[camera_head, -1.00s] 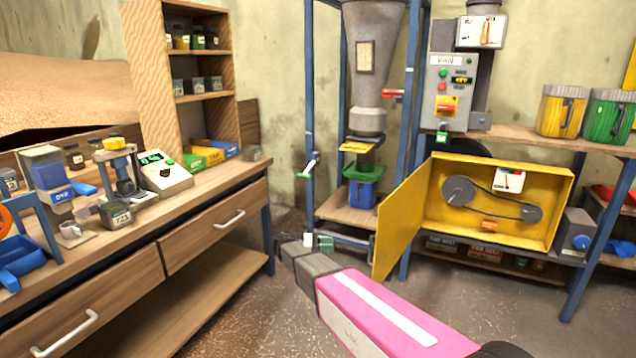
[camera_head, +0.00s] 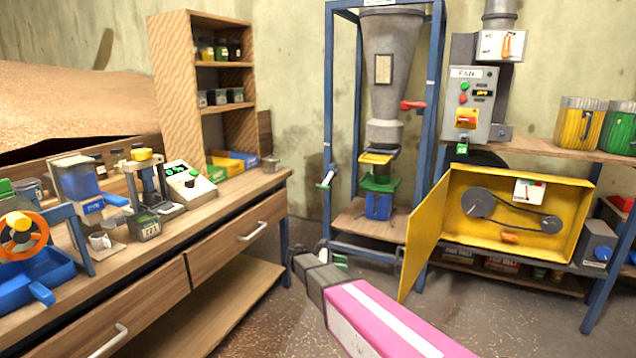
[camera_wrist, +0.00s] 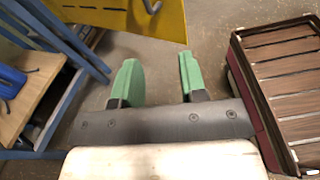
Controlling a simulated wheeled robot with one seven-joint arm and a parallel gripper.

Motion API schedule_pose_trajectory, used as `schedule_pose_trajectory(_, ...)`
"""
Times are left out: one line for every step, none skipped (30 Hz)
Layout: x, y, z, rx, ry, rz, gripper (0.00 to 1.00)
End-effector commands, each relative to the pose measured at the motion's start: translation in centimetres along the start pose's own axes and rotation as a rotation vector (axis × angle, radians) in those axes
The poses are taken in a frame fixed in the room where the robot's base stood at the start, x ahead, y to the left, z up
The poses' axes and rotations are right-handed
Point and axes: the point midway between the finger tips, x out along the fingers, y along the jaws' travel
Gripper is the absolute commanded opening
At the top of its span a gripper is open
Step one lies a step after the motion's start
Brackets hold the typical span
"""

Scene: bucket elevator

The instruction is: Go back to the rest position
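My gripper (camera_wrist: 158,80) shows in the wrist view with its two green fingers spread apart and nothing between them. Bare floor shows beyond the fingers. In the head view my pink and grey arm reaches in from the bottom, and my gripper (camera_head: 320,258) is at its far end, small, low in front of the blue frame. It is apart from the workbench at left and the yellow cabinet at right.
The workbench (camera_head: 225,235) with drawers fills the left. The open yellow door (camera_head: 422,240) of the belt cabinet (camera_head: 450,212) stands close to my arm. A blue frame (camera_head: 331,120) holds the grey hopper (camera_head: 392,75). In the wrist view a slatted crate (camera_wrist: 285,75) lies at right.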

Motion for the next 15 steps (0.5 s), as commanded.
schedule_pose_trajectory(1.1,-0.8,0.1,0.019,0.032,-0.012,0.39)
schedule_pose_trajectory(1.6,-1.1,0.0,0.032,0.053,-0.019,0.39)
schedule_pose_trajectory(2.4,-1.6,-0.1,0.052,0.086,-0.029,0.39)
schedule_pose_trajectory(2.9,-2.0,-0.2,0.069,0.112,-0.039,0.39)
schedule_pose_trajectory(3.5,-2.4,-0.3,0.087,0.138,-0.049,0.39)
schedule_pose_trajectory(4.4,-3.1,-0.5,0.113,0.176,-0.066,0.39)
schedule_pose_trajectory(5.0,-3.5,-0.6,0.134,0.206,-0.078,0.39)
schedule_pose_trajectory(5.6,-4.1,-0.8,0.159,0.238,-0.094,0.39)
schedule_pose_trajectory(6.5,-4.9,-0.9,0.195,0.284,-0.117,0.39)
schedule_pose_trajectory(7.2,-5.6,-1.1,0.226,0.321,-0.139,0.39)
schedule_pose_trajectory(7.8,-6.4,-1.2,0.261,0.363,-0.163,0.39)
schedule_pose_trajectory(8.8,-7.6,-1.4,0.315,0.422,-0.203,0.39)
schedule_pose_trajectory(9.5,-8.6,-1.6,0.360,0.472,-0.238,0.39)
schedule_pose_trajectory(10.2,-9.6,-1.7,0.410,0.520,-0.278,0.39)
schedule_pose_trajectory(10.8,-10.9,-1.9,0.480,0.588,-0.336,0.39)
